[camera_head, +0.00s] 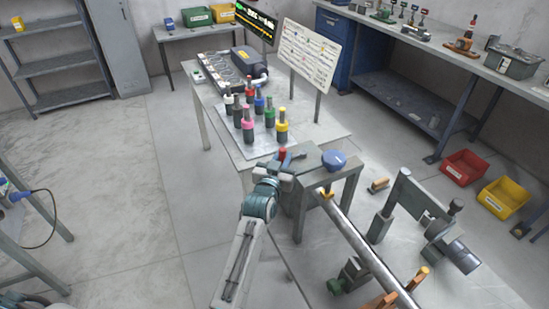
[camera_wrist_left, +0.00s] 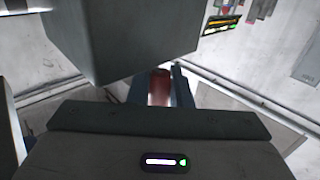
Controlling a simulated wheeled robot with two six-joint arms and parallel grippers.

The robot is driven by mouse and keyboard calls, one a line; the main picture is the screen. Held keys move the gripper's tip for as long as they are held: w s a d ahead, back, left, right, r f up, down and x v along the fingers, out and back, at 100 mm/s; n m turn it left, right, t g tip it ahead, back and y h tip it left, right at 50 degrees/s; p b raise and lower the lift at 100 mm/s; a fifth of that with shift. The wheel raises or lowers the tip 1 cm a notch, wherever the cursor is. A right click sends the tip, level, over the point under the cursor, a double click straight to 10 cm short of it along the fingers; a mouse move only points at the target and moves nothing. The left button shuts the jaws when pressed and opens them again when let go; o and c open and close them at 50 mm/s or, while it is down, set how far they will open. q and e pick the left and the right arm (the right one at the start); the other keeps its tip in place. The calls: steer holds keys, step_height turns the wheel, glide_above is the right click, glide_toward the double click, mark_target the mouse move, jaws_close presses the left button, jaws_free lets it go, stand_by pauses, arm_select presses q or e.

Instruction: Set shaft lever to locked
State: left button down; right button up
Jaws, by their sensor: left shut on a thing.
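My left gripper (camera_head: 284,162) reaches in at the near end of the bench, beside a grey block with a blue cap. It is shut on a red handle (camera_head: 283,153), whose top stands up above the jaws. In the left wrist view the same red handle (camera_wrist_left: 160,88) shows between the fingers, partly hidden by the large grey body in front. I take this handle to be the shaft lever; no locked marking can be read. My right gripper is out of view.
The blue round cap (camera_head: 334,160) is close right of the gripper. A long metal shaft (camera_head: 365,252) slopes down to the right. Several coloured bottle-like tools, such as the yellow one (camera_head: 281,126), stand behind on the bench. Red (camera_head: 466,167) and yellow (camera_head: 503,198) bins are at right.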

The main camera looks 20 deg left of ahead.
arm_select(q)
steer(key=shift+r, duration=0.1)
steer(key=c, duration=1.4)
jaws_free()
steer(key=shift+d, duration=0.1)
steer(key=shift+o, duration=0.2)
steer(key=shift+s, duration=0.25)
steer(key=s+b, duration=0.3)
steer(key=s, duration=0.7)
steer(key=shift+s, duration=0.2)
